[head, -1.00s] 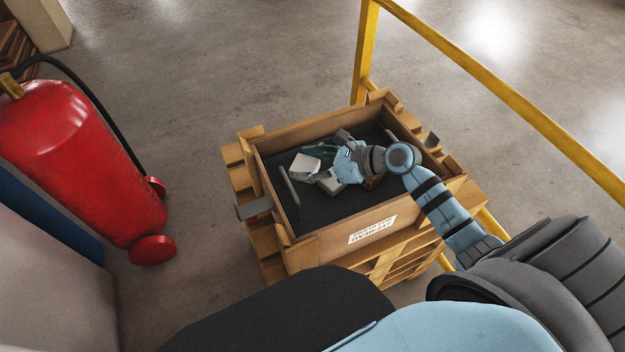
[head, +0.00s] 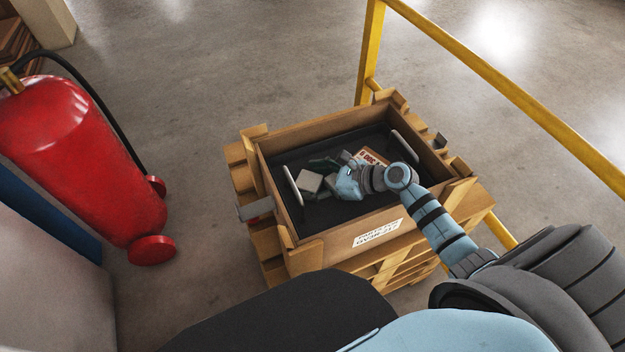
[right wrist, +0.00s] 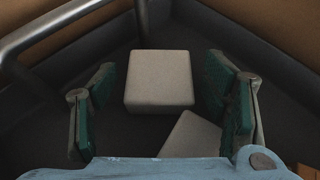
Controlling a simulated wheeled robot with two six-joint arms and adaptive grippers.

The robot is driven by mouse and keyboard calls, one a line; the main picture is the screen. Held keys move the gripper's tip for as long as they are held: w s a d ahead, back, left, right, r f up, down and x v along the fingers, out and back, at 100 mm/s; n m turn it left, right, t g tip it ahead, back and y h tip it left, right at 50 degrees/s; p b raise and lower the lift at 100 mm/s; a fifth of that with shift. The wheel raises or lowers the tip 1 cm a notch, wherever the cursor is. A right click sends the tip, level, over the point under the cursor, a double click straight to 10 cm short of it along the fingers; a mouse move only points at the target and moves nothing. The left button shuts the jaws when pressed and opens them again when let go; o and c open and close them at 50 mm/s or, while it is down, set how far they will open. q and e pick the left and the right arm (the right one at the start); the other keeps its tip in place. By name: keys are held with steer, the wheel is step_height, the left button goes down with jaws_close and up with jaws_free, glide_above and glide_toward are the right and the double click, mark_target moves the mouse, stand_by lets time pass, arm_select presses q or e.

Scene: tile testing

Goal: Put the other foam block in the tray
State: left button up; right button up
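One pale grey foam block (head: 310,182) lies in the black tray (head: 348,211), near its left handle. In the right wrist view this block (right wrist: 160,80) sits between the finger pads, with a gap on each side. A second pale block (right wrist: 191,137) lies beside it, nearer the wrist and partly hidden by it. My right gripper (head: 323,178) reaches low into the tray from the right and is open around the first block. It also shows in the right wrist view (right wrist: 164,88), with green pads spread apart. My left gripper is out of view.
A wooden crate (head: 300,254) surrounds the tray. The tray's metal handles stand at its left (head: 292,187) and right (head: 405,147). An orange-and-white label (head: 371,156) lies behind my wrist. A yellow railing (head: 480,75) runs behind, and a red fire extinguisher (head: 75,150) stands left.

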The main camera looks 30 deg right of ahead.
steer(key=shift+r, duration=0.25)
steer(key=p+v, duration=0.1)
steer(key=v, duration=1.1)
steer(key=shift+f, duration=0.1)
